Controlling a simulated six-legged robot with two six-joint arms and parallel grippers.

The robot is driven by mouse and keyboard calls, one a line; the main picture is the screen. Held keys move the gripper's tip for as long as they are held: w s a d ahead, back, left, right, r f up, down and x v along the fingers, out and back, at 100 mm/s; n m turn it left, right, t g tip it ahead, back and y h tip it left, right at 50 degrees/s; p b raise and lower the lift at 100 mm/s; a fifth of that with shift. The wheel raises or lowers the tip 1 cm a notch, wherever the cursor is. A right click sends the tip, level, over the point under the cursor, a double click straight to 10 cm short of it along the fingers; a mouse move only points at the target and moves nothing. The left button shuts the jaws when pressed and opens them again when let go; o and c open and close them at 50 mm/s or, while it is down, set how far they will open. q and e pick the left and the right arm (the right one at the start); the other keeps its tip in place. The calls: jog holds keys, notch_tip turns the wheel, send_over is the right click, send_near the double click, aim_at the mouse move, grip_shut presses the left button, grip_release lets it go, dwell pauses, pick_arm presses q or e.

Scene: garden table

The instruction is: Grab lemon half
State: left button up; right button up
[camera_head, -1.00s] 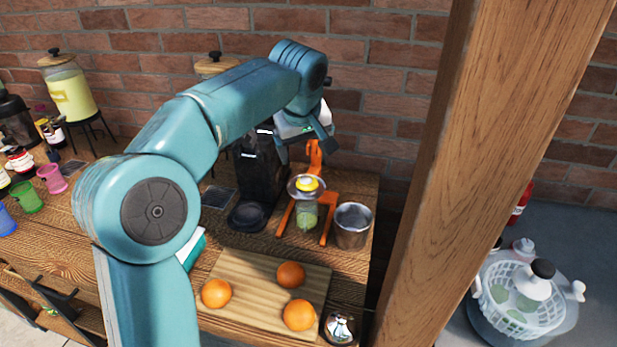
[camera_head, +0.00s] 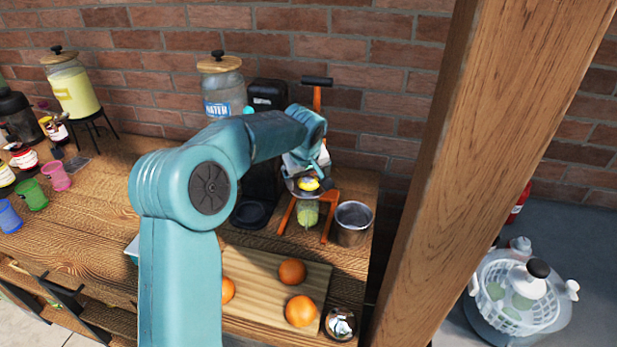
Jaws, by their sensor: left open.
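The lemon half (camera_head: 308,184) is a small yellow piece in the metal bowl of the orange-framed juicer (camera_head: 330,203). A glass with pale green content (camera_head: 307,214) stands under the bowl. My left gripper (camera_head: 307,178) reaches down over the bowl from above, with its dark fingers close around or beside the lemon half. It is open; whether a finger touches the lemon half I cannot tell. My left arm hides part of the bowl and juicer frame. My right gripper is not in view.
A metal cup (camera_head: 352,222) stands right of the juicer. A cutting board (camera_head: 262,262) with oranges (camera_head: 292,271) lies in front. A dark machine (camera_head: 262,180) and a water dispenser (camera_head: 222,90) stand behind my arm. A wooden post (camera_head: 465,170) rises at the right.

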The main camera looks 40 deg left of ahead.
pick_arm(q)
jog(key=c, duration=1.2)
jog(key=shift+w+r, duration=0.1)
jog(key=shift+r, duration=0.5)
jog(key=shift+c, duration=0.2)
notch_tip(320, 180, up, 9)
notch_tip(320, 180, up, 10)
jog(key=p, duration=0.3)
send_over(308, 176)
